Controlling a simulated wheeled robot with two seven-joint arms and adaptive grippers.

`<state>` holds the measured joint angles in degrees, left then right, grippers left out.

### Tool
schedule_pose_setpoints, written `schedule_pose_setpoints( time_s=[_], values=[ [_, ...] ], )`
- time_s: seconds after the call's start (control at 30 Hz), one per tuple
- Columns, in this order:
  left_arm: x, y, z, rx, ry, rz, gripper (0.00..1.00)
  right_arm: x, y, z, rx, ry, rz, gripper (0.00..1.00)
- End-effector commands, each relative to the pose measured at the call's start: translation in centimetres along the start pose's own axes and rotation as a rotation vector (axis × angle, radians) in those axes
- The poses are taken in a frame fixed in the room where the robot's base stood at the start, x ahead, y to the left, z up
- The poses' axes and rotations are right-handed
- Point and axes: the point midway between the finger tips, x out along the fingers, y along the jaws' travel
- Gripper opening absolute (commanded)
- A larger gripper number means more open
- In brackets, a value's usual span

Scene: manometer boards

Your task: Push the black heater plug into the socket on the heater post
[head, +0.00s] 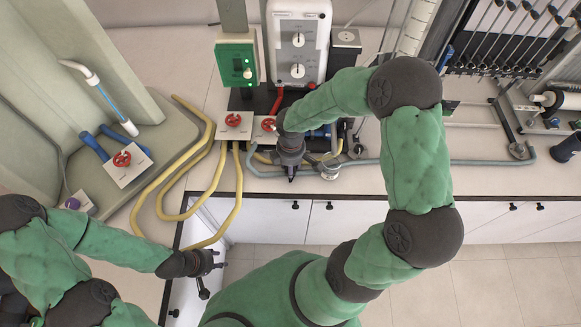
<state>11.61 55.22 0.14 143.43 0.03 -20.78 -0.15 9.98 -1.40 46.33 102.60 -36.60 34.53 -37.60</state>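A grey-green post (232,16) stands at the back of the bench. My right gripper (291,172) is over the bench's front edge, below and right of the box. It is seen from above, and its fingers are too small and dark to read. I cannot pick out the black heater plug with certainty. My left gripper (212,276) is in front of the bench, its dark fingers spread apart and apparently empty.
Red valve wheels (233,119) sit on pale plates. Yellow hoses (186,187) loop over the bench edge at left, and a grey-blue hose (420,162) runs along the front. A white unit with dials (298,45) stands behind. The bench at right centre (480,180) is fairly clear.

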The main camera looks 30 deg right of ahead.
Motion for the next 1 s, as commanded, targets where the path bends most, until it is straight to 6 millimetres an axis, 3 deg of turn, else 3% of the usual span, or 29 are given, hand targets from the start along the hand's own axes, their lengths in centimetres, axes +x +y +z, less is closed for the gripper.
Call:
schedule_pose_setpoints(
  time_s=[0.27, 0.6, 1.0],
  values=[
    [-0.9, 0.3, 0.0, 0.0, 0.0, 0.0, 0.4, -3.7, -0.7, -0.1, -0.003, 0.002, 0.004, 0.13],
    [-1.9, 0.7, 0.1, 0.0, 0.0, 0.0, 0.4, -9.1, -5.5, -0.4, -0.003, 0.003, 0.004, 0.13],
    [-2.5, 0.9, 0.1, 0.0, 0.0, 0.0, 0.4, -11.8, -12.1, -0.8, -0.003, 0.002, 0.003, 0.13]
  ],
)
